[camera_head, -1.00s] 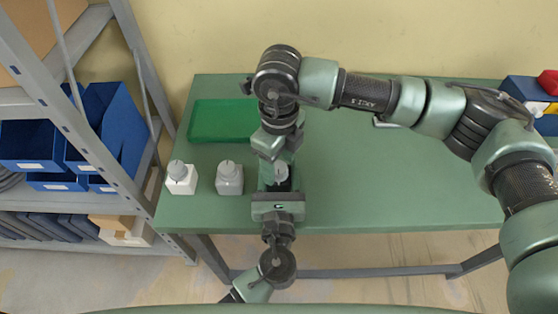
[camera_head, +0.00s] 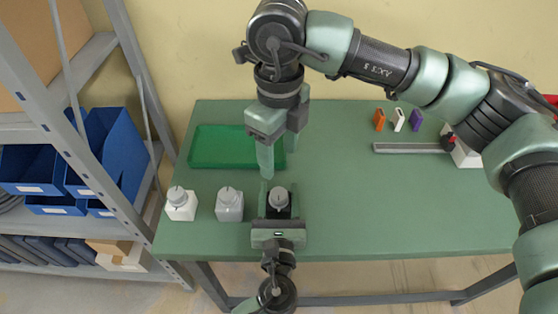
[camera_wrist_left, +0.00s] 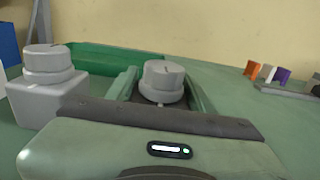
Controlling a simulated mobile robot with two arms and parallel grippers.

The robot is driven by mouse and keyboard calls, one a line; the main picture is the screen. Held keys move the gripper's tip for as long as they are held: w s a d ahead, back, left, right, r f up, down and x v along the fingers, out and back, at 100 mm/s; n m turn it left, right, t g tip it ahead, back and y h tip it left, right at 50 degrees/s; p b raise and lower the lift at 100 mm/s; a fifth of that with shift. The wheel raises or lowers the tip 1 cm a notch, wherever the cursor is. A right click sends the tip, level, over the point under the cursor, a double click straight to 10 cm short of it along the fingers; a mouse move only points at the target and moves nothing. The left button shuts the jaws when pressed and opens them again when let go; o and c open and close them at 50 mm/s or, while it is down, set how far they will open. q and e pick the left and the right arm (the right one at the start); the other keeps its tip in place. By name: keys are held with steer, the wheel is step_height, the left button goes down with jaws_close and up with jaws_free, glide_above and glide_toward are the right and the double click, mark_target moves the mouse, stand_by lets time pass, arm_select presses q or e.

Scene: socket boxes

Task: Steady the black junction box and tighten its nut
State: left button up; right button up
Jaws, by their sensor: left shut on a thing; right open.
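The black junction box (camera_head: 277,212) stands upright on the table near its front edge, with a grey round nut (camera_head: 279,196) on top. My left gripper (camera_head: 278,207) is shut on the box, one finger on each side. In the left wrist view the nut (camera_wrist_left: 162,82) sits between the green fingers, and the box (camera_wrist_left: 160,104) is mostly hidden behind the gripper body. My right gripper (camera_head: 279,156) is open and empty. It is above and behind the box in the head view, apart from the nut.
A white box (camera_head: 180,211) and a grey box (camera_head: 229,211), both with grey nuts, stand left of my left gripper. A green tray (camera_head: 212,148) lies behind them. Small orange, white and purple pieces (camera_head: 398,121) and a grey bar (camera_head: 408,148) are at back right.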

mark_target(279, 212)
arm_select(q)
steer(key=o, duration=1.6)
steer(key=shift+o, duration=0.2)
steer(key=s+b, duration=0.1)
steer(key=s, duration=0.6)
steer(key=shift+s, duration=0.4)
